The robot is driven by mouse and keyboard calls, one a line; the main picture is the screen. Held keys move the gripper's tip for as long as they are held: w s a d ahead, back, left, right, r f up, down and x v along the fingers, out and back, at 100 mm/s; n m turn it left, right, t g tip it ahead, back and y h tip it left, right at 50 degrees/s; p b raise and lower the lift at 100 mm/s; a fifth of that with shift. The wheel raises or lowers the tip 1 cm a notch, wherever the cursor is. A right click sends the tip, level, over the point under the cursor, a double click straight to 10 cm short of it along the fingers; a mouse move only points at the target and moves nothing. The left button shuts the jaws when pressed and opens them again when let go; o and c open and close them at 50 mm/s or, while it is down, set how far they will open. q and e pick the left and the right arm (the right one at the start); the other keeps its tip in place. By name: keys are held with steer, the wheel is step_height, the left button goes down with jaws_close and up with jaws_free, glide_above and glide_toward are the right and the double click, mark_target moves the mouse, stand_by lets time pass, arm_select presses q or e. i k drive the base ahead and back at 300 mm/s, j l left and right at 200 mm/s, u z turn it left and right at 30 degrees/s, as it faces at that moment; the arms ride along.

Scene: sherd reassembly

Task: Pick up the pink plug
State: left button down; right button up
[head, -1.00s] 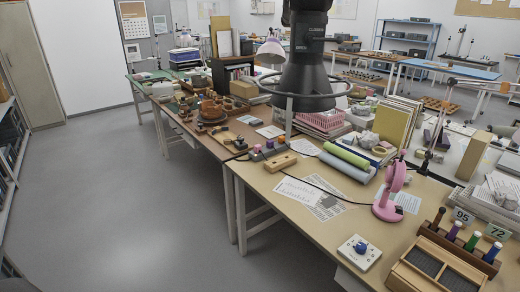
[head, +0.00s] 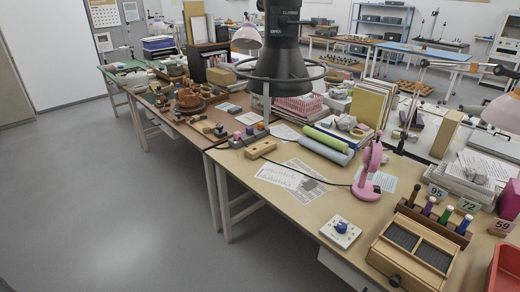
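A pink-purple plug (head: 249,131), very small at this distance, stands in a row with other small plugs near the left end of the front workbench (head: 300,210). An orange plug (head: 261,126) is to its right. A light wooden block (head: 260,149) lies just in front of the row. Neither of my grippers is in view.
A large black hood-like device (head: 280,65) with a ring hangs in front of the benches. A pink lamp (head: 368,172), a white plate with a blue knob (head: 341,231) and a slatted wooden box (head: 411,250) occupy the bench's right. The grey floor (head: 130,200) at left is clear.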

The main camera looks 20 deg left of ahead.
mark_target(237, 135)
steer(key=i+j+z, duration=0.25)
steer(key=i+j, duration=0.15)
steer(key=j, duration=0.15)
steer(key=i+j+z, duration=0.1)
steer(key=j, duration=0.25)
steer(key=i+j+z, duration=0.1)
steer(key=i+j, duration=0.15)
steer(key=i+j+z, duration=0.1)
steer(key=j, duration=0.3)
steer(key=i+j+z, duration=0.15)
steer(key=j, duration=0.2)
steer(key=i+j+z, duration=0.1)
steer(key=j, duration=0.3)
steer(key=i+j+z, duration=0.1)
steer(key=j, duration=0.3)
steer(key=i+l, duration=0.05)
steer(key=i, duration=0.05)
